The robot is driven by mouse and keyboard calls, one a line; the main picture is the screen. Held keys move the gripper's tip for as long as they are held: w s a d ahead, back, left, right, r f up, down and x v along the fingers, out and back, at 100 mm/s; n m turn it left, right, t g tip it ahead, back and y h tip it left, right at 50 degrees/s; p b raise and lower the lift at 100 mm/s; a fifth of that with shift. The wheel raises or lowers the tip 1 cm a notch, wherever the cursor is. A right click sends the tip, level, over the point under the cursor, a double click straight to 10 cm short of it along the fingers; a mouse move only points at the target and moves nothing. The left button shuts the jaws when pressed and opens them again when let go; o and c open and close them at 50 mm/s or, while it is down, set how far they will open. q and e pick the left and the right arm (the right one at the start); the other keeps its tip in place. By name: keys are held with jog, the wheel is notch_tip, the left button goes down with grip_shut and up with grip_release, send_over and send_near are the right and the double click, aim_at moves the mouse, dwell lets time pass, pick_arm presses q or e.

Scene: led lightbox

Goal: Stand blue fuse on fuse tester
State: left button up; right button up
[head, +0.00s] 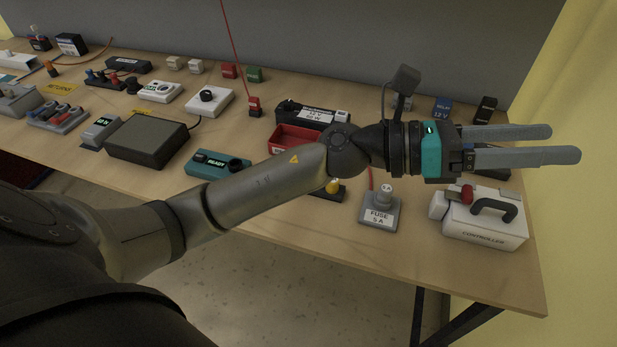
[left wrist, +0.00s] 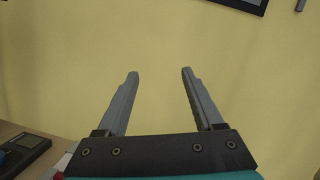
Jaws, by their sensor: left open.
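My left gripper (head: 563,143) is open and empty, its two fingers pointing right past the table's right end in the head view. In the left wrist view the gripper (left wrist: 160,73) has its fingers apart with only yellow wall between them. A grey block labelled FUSE 5 A (head: 380,211), with a pale round piece on top, stands below my left wrist. A teal device reading READY (head: 214,164) lies behind my forearm. I cannot tell which of these is the fuse tester. No blue fuse can be made out with certainty. My right gripper is not in view.
A white CONTROLLER box (head: 484,229) with a black handle stands below the gripper. A red tray (head: 293,139) sits behind my forearm. A grey rack with small coloured pieces (head: 58,117) is at the left. The table (head: 330,240) is bare along its front edge.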

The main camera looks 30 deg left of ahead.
pick_arm(q)
jog(key=a+f+m+g+y, duration=0.3)
jog(key=f+m+g+y, duration=0.4)
jog(key=f+m, duration=0.4)
jog(key=w+a+f+m+y, duration=0.15)
jog(key=a+y, duration=0.55)
jog(key=a, duration=0.7)
jog(key=w+a+f+m+y, duration=0.1)
jog(key=w+a+m+y, duration=0.1)
jog(key=a+y, duration=0.8)
jog(key=a+f+h, duration=0.1)
jog(key=f, duration=0.2)
jog(key=a+f, duration=0.2)
jog(key=w+a+f+h, duration=0.1)
jog(key=f, duration=0.2)
jog(key=shift+a+f+t+h, duration=0.15)
jog(key=shift+f+t+h, duration=0.15)
jog(key=shift+f+t, duration=0.1)
jog(key=shift+n, duration=0.25)
jog(key=shift+w+a+f, duration=0.1)
jog(key=shift+w+f, duration=0.05)
jog(key=shift+f, duration=0.85)
jog(key=shift+w+a+f, duration=0.1)
jog(key=shift+a+f, duration=0.05)
jog(key=shift+f, duration=0.85)
jog(key=shift+w+a+f, duration=0.1)
jog(key=shift+w+f, duration=0.05)
jog(key=shift+f, duration=0.85)
grip_shut()
